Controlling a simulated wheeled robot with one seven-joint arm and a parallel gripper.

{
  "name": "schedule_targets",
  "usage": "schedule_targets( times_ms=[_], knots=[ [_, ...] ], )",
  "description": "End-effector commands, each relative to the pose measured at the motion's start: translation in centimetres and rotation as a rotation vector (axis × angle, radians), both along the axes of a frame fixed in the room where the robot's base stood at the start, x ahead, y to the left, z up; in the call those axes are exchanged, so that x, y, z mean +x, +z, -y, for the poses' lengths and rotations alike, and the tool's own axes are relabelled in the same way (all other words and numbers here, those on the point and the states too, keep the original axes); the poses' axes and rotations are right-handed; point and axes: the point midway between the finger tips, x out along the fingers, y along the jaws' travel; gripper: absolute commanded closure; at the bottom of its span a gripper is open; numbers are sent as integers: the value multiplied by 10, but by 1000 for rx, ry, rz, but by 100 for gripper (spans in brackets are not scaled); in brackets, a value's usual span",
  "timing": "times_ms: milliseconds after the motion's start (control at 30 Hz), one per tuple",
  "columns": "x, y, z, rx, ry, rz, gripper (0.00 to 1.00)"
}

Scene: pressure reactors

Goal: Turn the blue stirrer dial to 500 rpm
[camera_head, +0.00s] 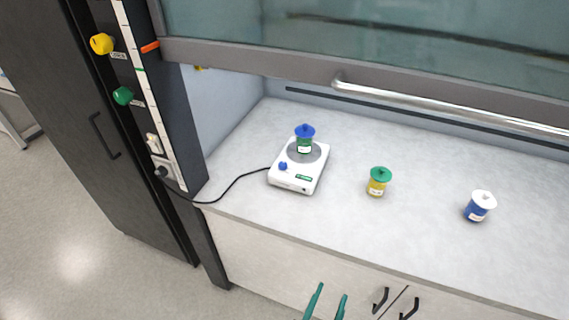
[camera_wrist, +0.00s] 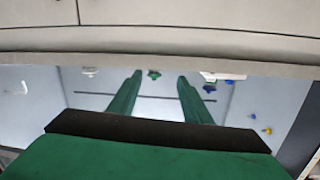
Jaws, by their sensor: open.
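The blue stirrer dial (camera_head: 283,166) is a small knob on the left part of the top of a white stirrer (camera_head: 292,182). The stirrer stands on the bench and has a small green display at its front. A green pot with a blue lid (camera_head: 305,131) stands on its round plate. My gripper (camera_head: 331,290) shows as two green fingers at the bottom of the head view, in front of the bench, apart from the dial. In the wrist view the fingers (camera_wrist: 160,75) are spread with nothing between them. The dial's setting is too small to read.
A yellow pot with a green lid (camera_head: 378,182) and a blue pot with a white lid (camera_head: 479,206) stand to the right on the bench (camera_head: 335,225). A raised sash with a handle bar (camera_head: 440,101) hangs above. A black cable (camera_head: 230,186) runs left.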

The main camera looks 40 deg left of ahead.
Motion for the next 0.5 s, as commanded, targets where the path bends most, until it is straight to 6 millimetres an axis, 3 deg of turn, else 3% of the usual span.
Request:
schedule_targets(
  times_ms=[100,500],
  knots=[
    [47,15,-21,8,40,36,55],
    [182,82,-98,-23,203,105,55]
  ],
)
